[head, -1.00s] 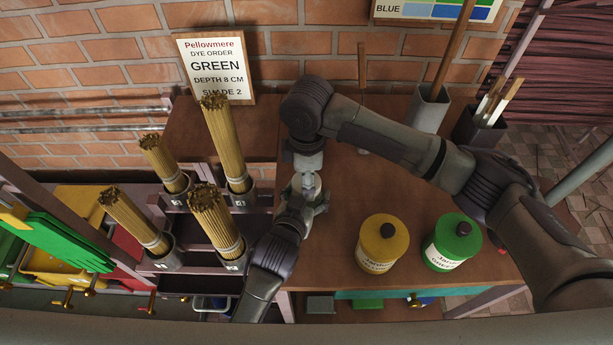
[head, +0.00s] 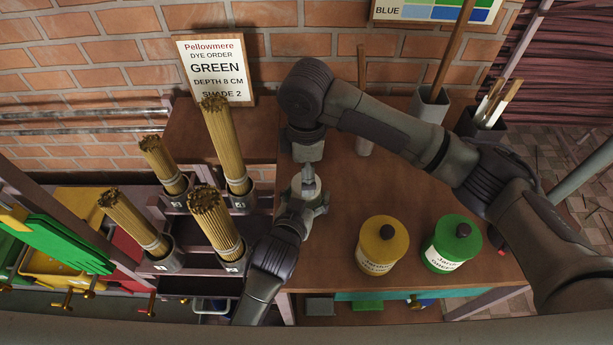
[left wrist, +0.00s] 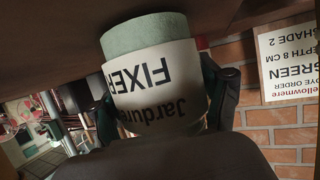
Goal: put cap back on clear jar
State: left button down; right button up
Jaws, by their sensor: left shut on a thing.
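My left gripper (head: 308,192) is shut on a jar above the wooden table. In the left wrist view the jar (left wrist: 135,37) is pale green with a white label reading "FIXER". That view is upside down, and the end of the jar towards the gripper palm is hidden. My right gripper (head: 309,168) points down just over the jar and my left gripper. Its fingers are small and overlap the jar, so whether they are open or shut does not show. I cannot make out a separate cap.
A yellow jar (head: 382,248) and a green jar (head: 453,247), both with dark knobs, stand on the table (head: 345,195) at right. Several incense bundles (head: 215,222) stand in holders at left. A grey holder (head: 429,108) and an order sign (head: 216,70) are at the back.

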jog(key=shift+r, duration=0.6)
jog(key=shift+w+r, duration=0.1)
jog(key=shift+r, duration=0.05)
jog(key=shift+c, duration=0.2)
notch_tip(320, 180, up, 3)
jog(key=n, duration=0.3)
jog(key=shift+d+r, duration=0.1)
jog(key=shift+f, duration=4.05)
